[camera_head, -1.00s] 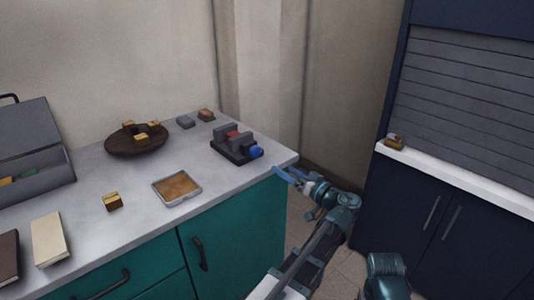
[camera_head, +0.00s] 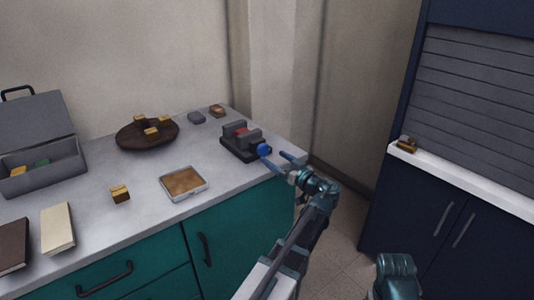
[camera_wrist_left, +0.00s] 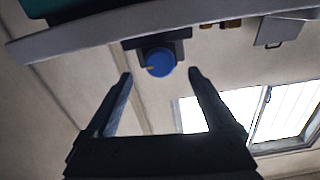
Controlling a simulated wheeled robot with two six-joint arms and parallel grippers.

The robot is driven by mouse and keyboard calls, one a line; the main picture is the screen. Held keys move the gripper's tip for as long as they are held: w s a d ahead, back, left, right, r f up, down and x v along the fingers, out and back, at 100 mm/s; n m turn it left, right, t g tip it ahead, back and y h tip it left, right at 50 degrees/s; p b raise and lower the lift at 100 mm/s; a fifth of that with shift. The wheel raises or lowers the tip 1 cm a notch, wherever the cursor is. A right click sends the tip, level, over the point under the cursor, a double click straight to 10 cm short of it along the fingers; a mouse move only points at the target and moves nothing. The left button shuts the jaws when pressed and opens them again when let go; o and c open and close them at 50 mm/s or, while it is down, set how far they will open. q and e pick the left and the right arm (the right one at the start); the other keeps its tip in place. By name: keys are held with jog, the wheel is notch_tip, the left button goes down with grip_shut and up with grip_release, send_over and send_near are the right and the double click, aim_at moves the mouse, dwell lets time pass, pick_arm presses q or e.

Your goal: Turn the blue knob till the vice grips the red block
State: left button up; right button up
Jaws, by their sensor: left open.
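The dark grey vice (camera_head: 237,148) sits near the right end of the counter. The red block (camera_head: 240,132) shows between its jaws; whether they touch it I cannot tell. The blue knob (camera_head: 264,150) is on the vice's near right end; in the left wrist view the knob (camera_wrist_left: 160,62) has a small yellowish mark and lies ahead, between the fingers in the picture. My left gripper (camera_head: 279,161) is open and empty, just off the counter's right end, its fingertips close to the knob but apart from it.
A tan-bottomed tray (camera_head: 204,189), a small yellow block (camera_head: 120,194) and a dark round board (camera_head: 126,138) bearing several blocks lie left of the vice. A grey toolbox (camera_head: 70,112) and books stand further left.

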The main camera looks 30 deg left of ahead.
aim_at(265, 152)
pick_arm(q)
jog(key=shift+x, duration=2.6)
jog(key=c, duration=1.4)
jog(key=shift+o, duration=0.2)
